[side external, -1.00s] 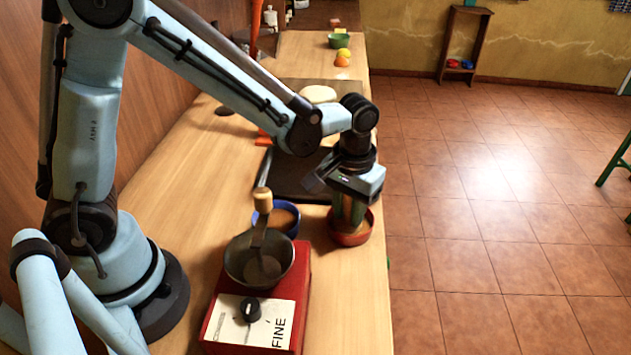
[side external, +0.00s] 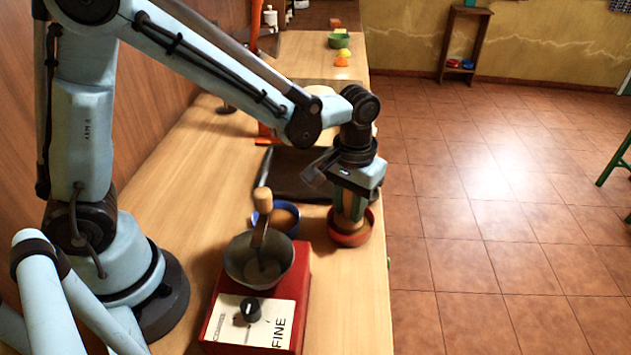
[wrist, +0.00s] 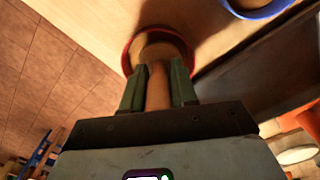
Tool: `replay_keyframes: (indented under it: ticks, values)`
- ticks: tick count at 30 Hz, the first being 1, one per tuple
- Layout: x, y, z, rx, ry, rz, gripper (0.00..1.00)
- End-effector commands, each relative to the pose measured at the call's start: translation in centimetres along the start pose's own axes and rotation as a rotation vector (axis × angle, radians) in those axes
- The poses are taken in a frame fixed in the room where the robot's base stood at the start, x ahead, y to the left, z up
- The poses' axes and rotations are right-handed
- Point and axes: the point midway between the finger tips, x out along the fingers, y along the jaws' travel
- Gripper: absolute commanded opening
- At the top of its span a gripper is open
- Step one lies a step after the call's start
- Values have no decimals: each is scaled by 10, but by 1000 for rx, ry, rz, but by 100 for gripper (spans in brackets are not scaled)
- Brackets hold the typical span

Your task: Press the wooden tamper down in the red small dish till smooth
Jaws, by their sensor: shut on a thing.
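The red small dish (side external: 337,240) sits near the right edge of the wooden counter. My gripper (side external: 350,212) points down over it, its fingers closed around the wooden tamper (side external: 347,224). In the wrist view, the green fingers of my gripper (wrist: 158,85) hold the tamper's handle (wrist: 157,92) from both sides. The tamper's wide end reaches down inside the rim of the red dish (wrist: 128,60). The dish's contents and the tamper's contact with them are mostly hidden.
A blue bowl (side external: 291,233) with brown contents stands left of the dish. A red grinder (side external: 310,272) with a metal hopper (side external: 232,262) is in front. A dark board (side external: 292,178) lies behind. The counter's right edge is close to the dish.

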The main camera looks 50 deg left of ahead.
Motion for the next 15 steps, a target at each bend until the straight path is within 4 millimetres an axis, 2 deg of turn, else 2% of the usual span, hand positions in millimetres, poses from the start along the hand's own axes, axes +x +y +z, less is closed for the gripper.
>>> replay_keyframes:
  ticks: [11, 15]
  values:
    - [18, 0, 0, 0, 0, 0, 0]
    - [17, 0, 0, 0, 0, 0, 0]
